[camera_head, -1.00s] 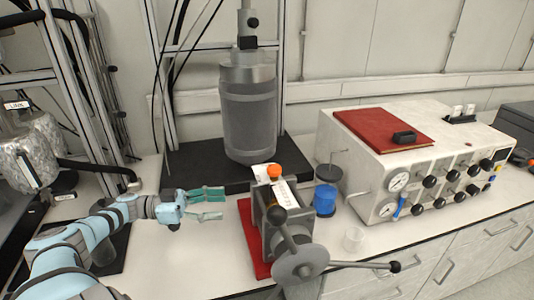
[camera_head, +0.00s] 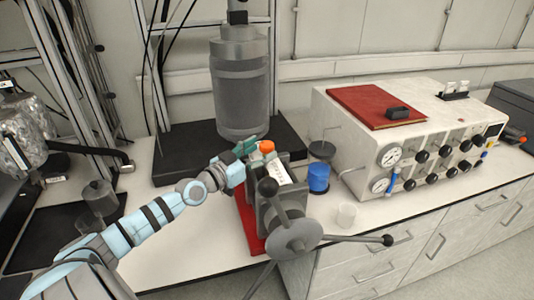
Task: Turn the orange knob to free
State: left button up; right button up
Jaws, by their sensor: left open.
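The orange knob (camera_head: 267,147) sits on top of a grey vise-like device (camera_head: 283,198) with a large spoked handwheel (camera_head: 294,236) at its front. A white label (camera_head: 274,172) lies beside the knob on the device's top. My left gripper (camera_head: 254,147) is at the knob's left side, with its teal fingers open and close around or beside the knob. I cannot tell whether they touch it. Part of the knob's left side is hard to see behind the fingers. My right gripper is not in view.
A grey cylindrical reactor (camera_head: 240,85) stands on a black base behind the knob. A white control box (camera_head: 416,135) with gauges is farther right. A red mat (camera_head: 250,225) lies under the device.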

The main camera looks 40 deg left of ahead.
aim_at(261, 150)
pick_arm(q)
jog(key=w, duration=0.3)
jog(key=shift+w+d, duration=0.1)
jog(key=shift+w, duration=0.05)
